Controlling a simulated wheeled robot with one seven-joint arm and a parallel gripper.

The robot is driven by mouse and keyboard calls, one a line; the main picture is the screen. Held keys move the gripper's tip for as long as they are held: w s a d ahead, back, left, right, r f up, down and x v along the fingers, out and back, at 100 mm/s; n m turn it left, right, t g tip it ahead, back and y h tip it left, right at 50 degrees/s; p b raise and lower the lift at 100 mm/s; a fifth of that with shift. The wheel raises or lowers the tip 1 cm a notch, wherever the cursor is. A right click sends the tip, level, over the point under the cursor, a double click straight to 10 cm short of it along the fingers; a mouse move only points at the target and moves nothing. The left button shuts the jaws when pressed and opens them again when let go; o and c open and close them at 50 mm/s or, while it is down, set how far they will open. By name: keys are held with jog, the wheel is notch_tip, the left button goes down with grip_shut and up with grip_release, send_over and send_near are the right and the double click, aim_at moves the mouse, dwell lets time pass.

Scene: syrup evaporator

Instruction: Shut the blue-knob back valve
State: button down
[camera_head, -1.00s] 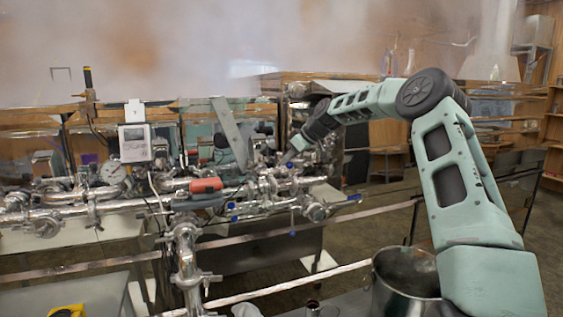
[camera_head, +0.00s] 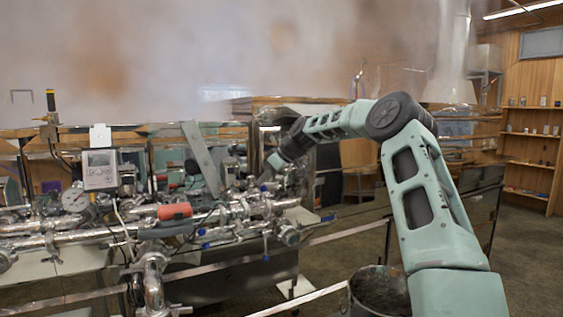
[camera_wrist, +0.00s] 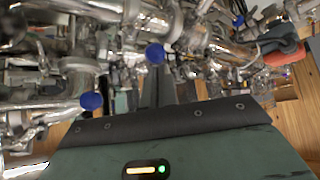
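Several blue handle ends show on the steel pipework in the head view, among them a blue knob (camera_head: 203,232) on the near pipes and a blue lever tip (camera_head: 328,218) at the right. I cannot tell which is the back valve. In the wrist view one round blue knob (camera_wrist: 155,53) is just beyond my gripper, and another blue knob (camera_wrist: 91,101) is to its lower left. My gripper (camera_head: 268,178) is low over the back of the pipework, small and partly lost among the pipes. In the wrist view its teal body fills the bottom; its finger opening is unclear.
A red-and-grey handle (camera_head: 174,211) lies on the pipes. A dial gauge (camera_head: 75,199) and a white display box (camera_head: 99,169) stand at the left. A steel pot (camera_head: 378,287) is near my arm's base. Open floor lies at the right; steam covers the top left.

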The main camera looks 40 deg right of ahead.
jog(key=b+v, duration=0.3)
jog(key=v, duration=1.2)
jog(key=shift+s+r, duration=0.2)
jog(key=shift+s, duration=0.1)
